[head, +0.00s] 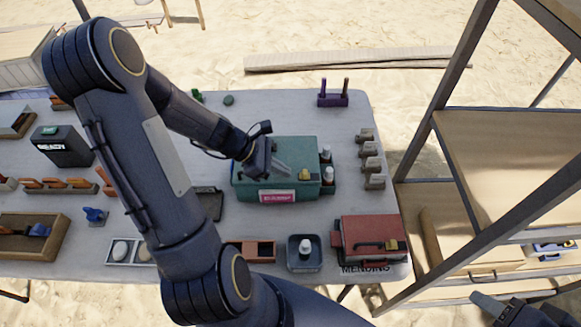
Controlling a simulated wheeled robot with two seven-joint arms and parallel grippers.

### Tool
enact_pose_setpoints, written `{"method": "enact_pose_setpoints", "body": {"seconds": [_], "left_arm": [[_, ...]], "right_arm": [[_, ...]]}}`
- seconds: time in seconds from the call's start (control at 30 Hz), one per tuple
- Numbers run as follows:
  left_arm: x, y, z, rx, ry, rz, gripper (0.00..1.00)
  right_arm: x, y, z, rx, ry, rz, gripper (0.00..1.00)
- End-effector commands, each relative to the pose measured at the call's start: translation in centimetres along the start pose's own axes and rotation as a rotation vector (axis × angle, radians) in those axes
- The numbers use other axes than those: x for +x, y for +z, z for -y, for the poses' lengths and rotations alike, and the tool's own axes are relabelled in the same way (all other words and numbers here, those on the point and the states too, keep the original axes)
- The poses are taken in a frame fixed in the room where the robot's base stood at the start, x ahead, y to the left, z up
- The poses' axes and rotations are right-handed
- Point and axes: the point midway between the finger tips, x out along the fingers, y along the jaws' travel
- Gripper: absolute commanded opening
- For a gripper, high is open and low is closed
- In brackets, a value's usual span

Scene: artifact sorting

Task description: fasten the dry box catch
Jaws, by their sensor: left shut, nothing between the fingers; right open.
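The dry box is most likely the teal box (247,188), which sits right of the table's middle with a red-and-white label on its front. A small yellow piece (304,175), perhaps its catch, is on top near the right front; whether it is fastened is too small to tell. My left gripper (284,168) is shut and empty over the box top, its fingertips just left of the yellow piece. I cannot tell if they touch the box. My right gripper (485,303) is open at the bottom right corner, away from the table.
White-capped bottles (327,175) stand against the box's right side. A red box (372,232) lies at the table's front right, beside a tray with a bottle (305,262). A wooden shelf (510,150) stands right of the table. My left arm hides the table's middle.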

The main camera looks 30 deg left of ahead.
Motion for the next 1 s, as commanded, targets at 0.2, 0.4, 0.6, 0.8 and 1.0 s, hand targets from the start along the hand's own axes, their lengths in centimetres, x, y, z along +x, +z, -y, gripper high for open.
{"method": "enact_pose_setpoints", "body": {"seconds": [0.2, 0.4, 0.6, 0.8, 1.0], "left_arm": [[1.4, 1.6, 0.0, 0.000, -0.001, 0.000, 0.00], [1.6, 1.8, 0.0, 0.000, 0.001, -0.001, 0.00], [1.7, 1.8, 0.0, 0.000, 0.000, -0.001, 0.00], [3.2, 3.2, 0.0, 0.004, -0.003, 0.001, 0.00], [3.7, 3.8, 0.1, 0.001, -0.002, 0.001, 0.00]], "right_arm": [[-0.5, -0.2, 0.2, 0.000, 0.000, 0.000, 0.48], [-0.5, -0.2, 0.2, 0.000, 0.000, 0.000, 0.48], [-0.5, -0.2, 0.2, 0.000, 0.000, 0.000, 0.48], [-0.2, -0.1, 0.1, 0.000, 0.000, 0.000, 0.48], [-0.2, -0.1, 0.1, 0.000, 0.000, 0.000, 0.48]]}}
